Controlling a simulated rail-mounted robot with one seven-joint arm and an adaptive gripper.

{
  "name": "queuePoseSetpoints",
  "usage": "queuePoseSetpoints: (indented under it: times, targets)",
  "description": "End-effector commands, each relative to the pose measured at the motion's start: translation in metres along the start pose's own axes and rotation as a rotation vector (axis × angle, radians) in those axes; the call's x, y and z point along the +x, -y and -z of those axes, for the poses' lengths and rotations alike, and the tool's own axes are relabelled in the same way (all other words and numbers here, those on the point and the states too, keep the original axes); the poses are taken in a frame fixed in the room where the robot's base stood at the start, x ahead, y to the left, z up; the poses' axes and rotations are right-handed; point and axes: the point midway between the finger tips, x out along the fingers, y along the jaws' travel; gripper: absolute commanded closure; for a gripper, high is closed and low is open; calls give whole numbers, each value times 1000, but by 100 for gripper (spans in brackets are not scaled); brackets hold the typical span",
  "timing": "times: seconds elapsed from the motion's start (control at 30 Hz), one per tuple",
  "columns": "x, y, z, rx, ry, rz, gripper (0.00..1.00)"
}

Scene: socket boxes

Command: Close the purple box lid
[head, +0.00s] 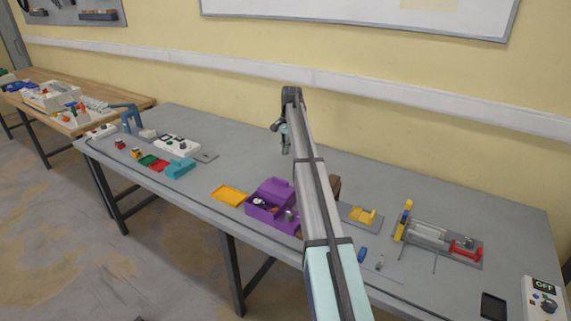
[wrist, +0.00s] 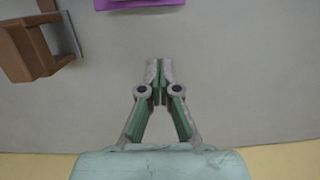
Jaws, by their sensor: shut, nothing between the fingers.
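The purple box (head: 262,213) stands near the front edge of the grey table, left of my arm in the head view. Its purple lid (head: 275,190) is tilted up at the back, and small items show inside the box. In the wrist view only a strip of purple (wrist: 138,3) shows at the top edge. My gripper (head: 285,150) is above the table, behind the box. In the wrist view my gripper (wrist: 159,64) has its fingertips together, with nothing between them, apart from the purple strip.
A brown object (wrist: 30,50) is at the upper left of the wrist view. A yellow tray (head: 229,195) lies left of the box. A yellow part on a grey plate (head: 361,215) is right of my arm. The table behind the box is mostly clear.

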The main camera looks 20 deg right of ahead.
Motion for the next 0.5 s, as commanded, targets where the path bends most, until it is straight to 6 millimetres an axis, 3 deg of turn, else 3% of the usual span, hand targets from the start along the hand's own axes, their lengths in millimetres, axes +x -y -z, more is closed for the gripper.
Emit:
queuePoseSetpoints:
  times: [0.03,0.17,0.33,0.5]
  targets:
    - [-13,-10,7,-4,31,-8,100]
    - [-20,-24,9,-16,76,-20,100]
    - [-6,-26,6,-18,81,-23,100]
    - [21,-27,3,-17,81,-24,100]
